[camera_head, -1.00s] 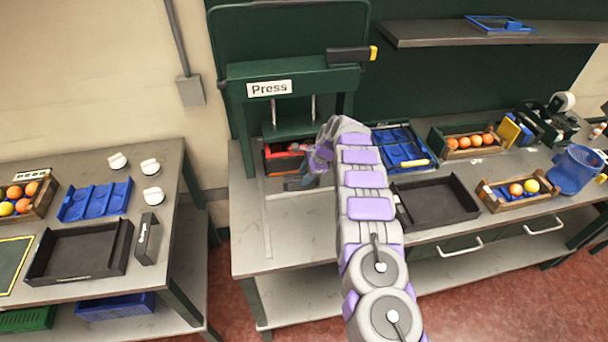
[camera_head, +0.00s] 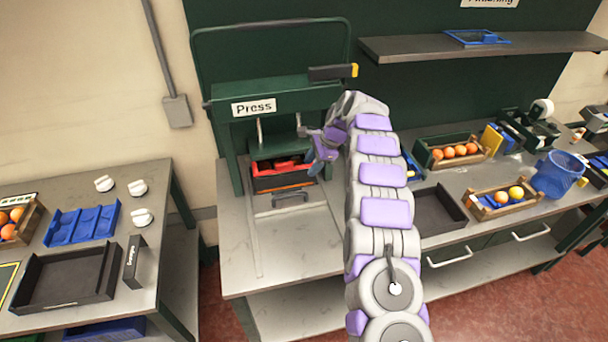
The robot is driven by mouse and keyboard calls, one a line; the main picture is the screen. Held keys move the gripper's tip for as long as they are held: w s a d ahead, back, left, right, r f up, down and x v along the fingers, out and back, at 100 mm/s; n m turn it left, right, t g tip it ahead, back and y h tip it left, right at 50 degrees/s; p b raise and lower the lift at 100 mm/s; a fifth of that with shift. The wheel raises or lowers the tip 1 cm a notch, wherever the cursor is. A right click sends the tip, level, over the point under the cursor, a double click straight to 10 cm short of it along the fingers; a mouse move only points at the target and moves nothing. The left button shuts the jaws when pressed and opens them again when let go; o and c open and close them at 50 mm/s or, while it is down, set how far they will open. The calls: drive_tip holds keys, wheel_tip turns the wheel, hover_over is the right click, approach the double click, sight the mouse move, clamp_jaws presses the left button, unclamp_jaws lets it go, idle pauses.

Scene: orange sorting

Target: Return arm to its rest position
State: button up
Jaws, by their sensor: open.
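My arm reaches forward from the bottom right of the picture, its purple and grey links bent at the far end. My gripper (camera_head: 318,160) hangs at the arm's tip, just right of the press opening, with nothing seen in it. The green press (camera_head: 262,100), labelled "Press", stands at the back of the middle bench. A black and red tray (camera_head: 284,182) sits in the press, with red items in it. A dark handle (camera_head: 291,198) shows at its front, and the gripper appears apart from it.
The middle bench (camera_head: 290,245) is clear in front of the press. Right of my arm are a black tray (camera_head: 437,208), wooden crates of oranges (camera_head: 495,212) and a blue bucket (camera_head: 558,174). The left table holds a blue mould (camera_head: 82,226) and a black tray (camera_head: 66,303). A shelf (camera_head: 480,47) hangs at upper right.

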drive_tip(key=shift+v, duration=0.9)
drive_tip(key=shift+a, duration=0.3)
drive_tip(key=shift+r, duration=0.1)
drive_tip(key=s+d+r+n+g+h+b, duration=0.15)
drive_tip(key=s+r+n, duration=0.3)
drive_tip(key=s, duration=0.75)
drive_tip(key=s+d+r+n+b, duration=0.25)
drive_tip(key=s+r, duration=0.35)
drive_tip(key=s, duration=0.6)
drive_tip(key=s+d+f+n+h+b, duration=0.1)
drive_tip(key=s+d+f+n, duration=0.1)
drive_tip(key=s, duration=0.9)
drive_tip(key=s+d+f+n+h+b, duration=0.1)
drive_tip(key=s+d+f+n, duration=0.1)
drive_tip(key=s, duration=0.9)
drive_tip(key=s+d+f+n+g+h+b, duration=0.1)
drive_tip(key=s+d+f+n, duration=0.1)
drive_tip(key=s+d, duration=0.4)
drive_tip(key=s+n, duration=0.1)
drive_tip(key=s, duration=0.4)
drive_tip(key=shift+f, duration=0.4)
